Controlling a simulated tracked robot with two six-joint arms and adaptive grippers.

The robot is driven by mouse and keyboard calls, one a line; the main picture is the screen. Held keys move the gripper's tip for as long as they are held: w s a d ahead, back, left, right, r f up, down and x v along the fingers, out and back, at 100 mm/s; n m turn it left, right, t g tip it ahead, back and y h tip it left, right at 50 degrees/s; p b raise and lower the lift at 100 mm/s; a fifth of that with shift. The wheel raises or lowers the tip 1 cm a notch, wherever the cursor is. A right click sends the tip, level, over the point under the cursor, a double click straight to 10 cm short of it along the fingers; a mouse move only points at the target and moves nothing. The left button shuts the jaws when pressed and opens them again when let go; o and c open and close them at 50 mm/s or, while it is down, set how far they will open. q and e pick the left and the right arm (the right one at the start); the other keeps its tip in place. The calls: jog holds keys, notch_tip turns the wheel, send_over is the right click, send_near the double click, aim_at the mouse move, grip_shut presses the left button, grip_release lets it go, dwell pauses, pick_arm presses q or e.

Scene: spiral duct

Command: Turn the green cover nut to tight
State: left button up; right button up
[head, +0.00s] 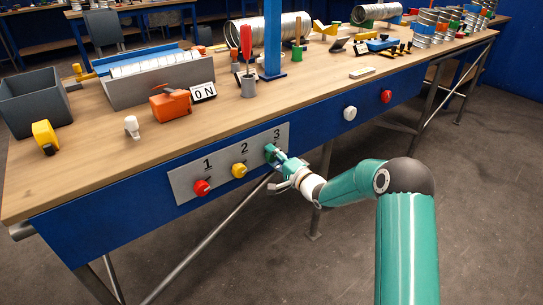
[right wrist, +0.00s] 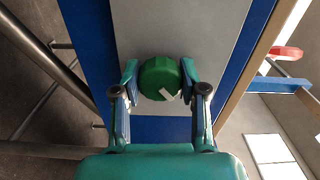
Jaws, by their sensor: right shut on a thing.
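The green cover nut (head: 270,151) sits under the number 3 on the grey panel (head: 222,171) at the bench's blue front. It is a round green cap in the right wrist view (right wrist: 160,76), with a pale mark near its lower edge. My right gripper (head: 278,157) reaches it from the front right. Its two fingers are closed on the nut from either side, as the right wrist view also shows. The nut's far side is hidden against the panel. My left gripper is not in view.
On the same panel are a red knob (head: 202,187) under 1 and a yellow knob (head: 239,170) under 2. A white knob (head: 350,113) and a red knob (head: 386,96) are farther right. A steel leg (head: 326,172) stands below the bench.

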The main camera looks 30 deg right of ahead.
jog(key=m+p, duration=0.1)
jog(key=m, duration=0.3)
jog(key=shift+d, duration=0.15)
jog(key=shift+f+m+p, duration=0.1)
jog(key=shift+m+p, duration=0.25)
jog(key=shift+m, duration=0.95)
jog(key=shift+s+f, duration=0.1)
jog(key=o, duration=1.1)
jog(key=shift+o, duration=0.2)
